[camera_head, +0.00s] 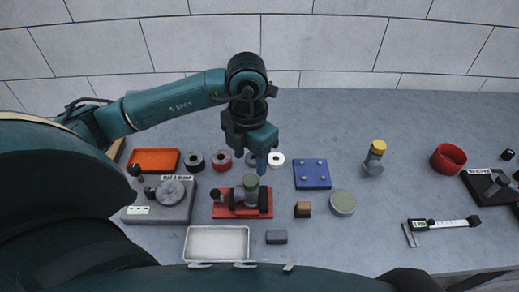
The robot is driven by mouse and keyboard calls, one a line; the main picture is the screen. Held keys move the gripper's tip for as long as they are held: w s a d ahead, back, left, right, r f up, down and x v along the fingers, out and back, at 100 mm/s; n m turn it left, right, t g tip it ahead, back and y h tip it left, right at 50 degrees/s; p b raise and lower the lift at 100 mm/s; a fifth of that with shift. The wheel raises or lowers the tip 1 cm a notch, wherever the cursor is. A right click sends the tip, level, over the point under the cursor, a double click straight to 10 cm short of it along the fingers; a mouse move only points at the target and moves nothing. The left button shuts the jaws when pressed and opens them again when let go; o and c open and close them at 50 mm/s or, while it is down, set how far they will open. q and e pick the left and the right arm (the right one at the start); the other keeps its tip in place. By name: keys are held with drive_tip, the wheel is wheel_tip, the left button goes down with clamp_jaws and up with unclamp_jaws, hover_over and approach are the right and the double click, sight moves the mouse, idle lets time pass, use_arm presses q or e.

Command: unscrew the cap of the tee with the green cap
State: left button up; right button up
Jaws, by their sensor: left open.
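The tee with the green cap (250,182) stands upright on a red base (232,213) with dark blocks, left of the table's middle. The cap is on top of the tee's grey body (251,197). My left gripper (258,160) is open and points down, just behind and above the green cap, apart from it in the picture. Nothing shows between its fingers, though one finger is partly hidden. My right gripper is not in view.
A fitting with a yellow cap (377,147) stands to the right. A white tray (217,259) lies in front. A caliper (440,224) lies at right.

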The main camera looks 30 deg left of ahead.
sight(251, 179)
use_arm(q)
drive_tip(key=shift+s+f+b, duration=0.15)
drive_tip(key=shift+f+b, duration=0.15)
drive_tip(key=shift+f, duration=0.3)
wheel_tip(251, 179, down, 5)
drive_tip(key=b, duration=0.3)
drive_tip(key=shift+r, duration=0.1)
drive_tip(key=shift+f, duration=0.3)
drive_tip(key=shift+f+b, duration=0.15)
drive_tip(key=shift+b, duration=0.15)
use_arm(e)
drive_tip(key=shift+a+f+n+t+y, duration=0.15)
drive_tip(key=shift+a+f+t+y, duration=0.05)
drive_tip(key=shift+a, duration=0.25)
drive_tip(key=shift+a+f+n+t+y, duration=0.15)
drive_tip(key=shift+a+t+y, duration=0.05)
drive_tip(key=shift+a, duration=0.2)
use_arm(q)
drive_tip(key=shift+c, duration=0.2)
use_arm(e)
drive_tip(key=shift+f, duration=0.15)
